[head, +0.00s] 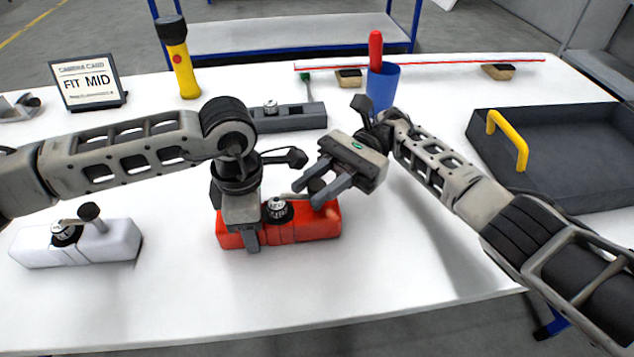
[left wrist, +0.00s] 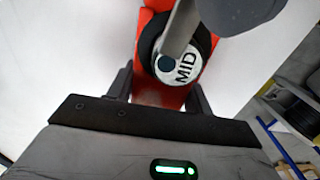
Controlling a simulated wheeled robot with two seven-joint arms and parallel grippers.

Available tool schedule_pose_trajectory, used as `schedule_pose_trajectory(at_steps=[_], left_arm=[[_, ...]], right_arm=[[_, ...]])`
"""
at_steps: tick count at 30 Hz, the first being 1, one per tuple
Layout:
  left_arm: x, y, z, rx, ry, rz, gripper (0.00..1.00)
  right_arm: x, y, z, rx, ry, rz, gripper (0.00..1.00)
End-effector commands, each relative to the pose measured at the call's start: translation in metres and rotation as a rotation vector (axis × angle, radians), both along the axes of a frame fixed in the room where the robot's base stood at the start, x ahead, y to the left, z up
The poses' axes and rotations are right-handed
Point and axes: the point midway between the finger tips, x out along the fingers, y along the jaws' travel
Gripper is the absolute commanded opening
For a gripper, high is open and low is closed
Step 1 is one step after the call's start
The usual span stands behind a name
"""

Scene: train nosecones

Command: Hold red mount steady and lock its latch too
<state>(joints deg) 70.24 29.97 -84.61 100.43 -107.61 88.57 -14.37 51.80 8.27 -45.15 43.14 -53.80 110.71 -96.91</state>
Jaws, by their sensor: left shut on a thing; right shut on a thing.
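The red mount (head: 310,229) lies on the white table in front of me. My left gripper (head: 246,236) is shut across its left end, one finger on each side of the body in the left wrist view (left wrist: 160,95). The mount carries a round dial (head: 278,209), which reads MID in the left wrist view (left wrist: 185,65). A metal latch lever (left wrist: 180,30) crosses the dial toward a dark knob (left wrist: 238,12). My right gripper (head: 311,194) is shut on that knob above the mount's right part. Its fingers partly hide the knob in the head view.
A white mount (head: 110,245) with lever and knob lies at left. A grey mount (head: 300,117) stands behind my left arm. A FIT MID card (head: 88,82), yellow flashlight (head: 180,60) and blue cup (head: 382,88) stand farther back. A dark tray (head: 560,185) with yellow handle is right. The front table is clear.

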Motion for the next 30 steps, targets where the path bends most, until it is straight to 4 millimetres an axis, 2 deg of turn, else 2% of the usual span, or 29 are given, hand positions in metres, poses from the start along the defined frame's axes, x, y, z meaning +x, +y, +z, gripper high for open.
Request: schedule_pose_trajectory(at_steps=[15,16,18,30], left_arm=[[-0.0001,-0.0014,0.001,-0.004,-0.001,-0.003,0.24],[-0.0001,-0.0014,0.001,-0.004,-0.001,-0.003,0.24],[0.0,-0.0014,0.001,-0.004,-0.001,-0.003,0.24],[0.0003,-0.0007,0.0008,-0.002,-0.001,-0.001,0.24]], right_arm=[[-0.0009,0.0,-0.002,-0.006,0.002,0.02,0.03],[-0.0008,0.0,-0.002,-0.006,0.002,0.02,0.32],[-0.0008,0.0,-0.0018,-0.005,0.002,0.019,0.47],[-0.0004,-0.0002,-0.0005,-0.002,0.001,0.017,0.47]])
